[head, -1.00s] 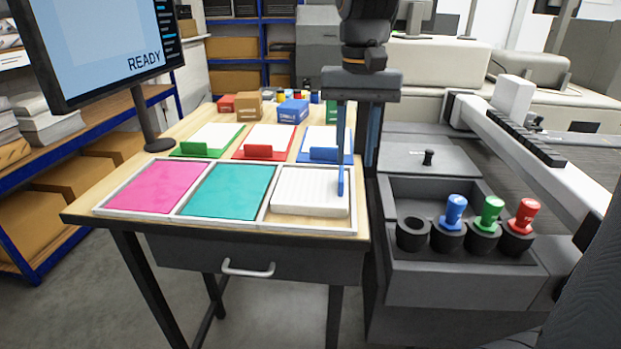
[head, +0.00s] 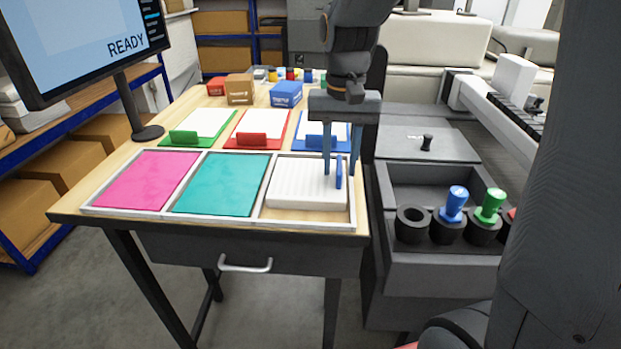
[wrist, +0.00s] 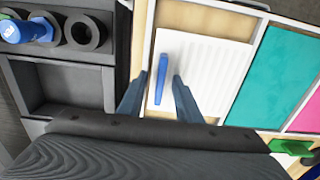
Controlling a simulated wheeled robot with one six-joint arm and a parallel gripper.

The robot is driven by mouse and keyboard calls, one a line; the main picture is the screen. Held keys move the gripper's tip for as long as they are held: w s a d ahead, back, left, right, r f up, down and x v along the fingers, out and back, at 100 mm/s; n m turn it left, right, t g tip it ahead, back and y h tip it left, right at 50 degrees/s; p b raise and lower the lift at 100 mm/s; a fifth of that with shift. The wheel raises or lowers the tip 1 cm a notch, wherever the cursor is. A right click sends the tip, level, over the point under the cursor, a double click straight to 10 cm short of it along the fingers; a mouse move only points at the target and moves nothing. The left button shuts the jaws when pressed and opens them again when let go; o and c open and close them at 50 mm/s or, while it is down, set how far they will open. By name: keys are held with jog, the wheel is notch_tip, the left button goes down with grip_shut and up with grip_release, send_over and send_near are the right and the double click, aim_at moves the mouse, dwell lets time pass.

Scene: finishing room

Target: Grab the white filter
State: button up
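The white filter (head: 300,187) is a flat ribbed white block lying in the right compartment of the tray. A thin blue upright tab (head: 338,169) stands near its right edge. In the wrist view the filter (wrist: 212,72) and the blue tab (wrist: 161,78) are both clear. My gripper (head: 340,165) is open and points down over the tab end of the filter. Its two blue-grey fingers stand apart, one to each side of the tab as seen in both views. I cannot tell whether the fingertips are level with the tab. Nothing is held.
Pink (head: 140,180) and teal (head: 222,183) sheets fill the other compartments. Green, red and blue clipboards (head: 322,130) lie just behind. To the right is a dark unit with cup holders (head: 411,224), holding blue and green handled tools. Small boxes (head: 286,93) stand at the back.

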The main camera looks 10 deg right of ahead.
jog(key=shift+f, duration=0.2)
grip_shut()
dwell(1.3)
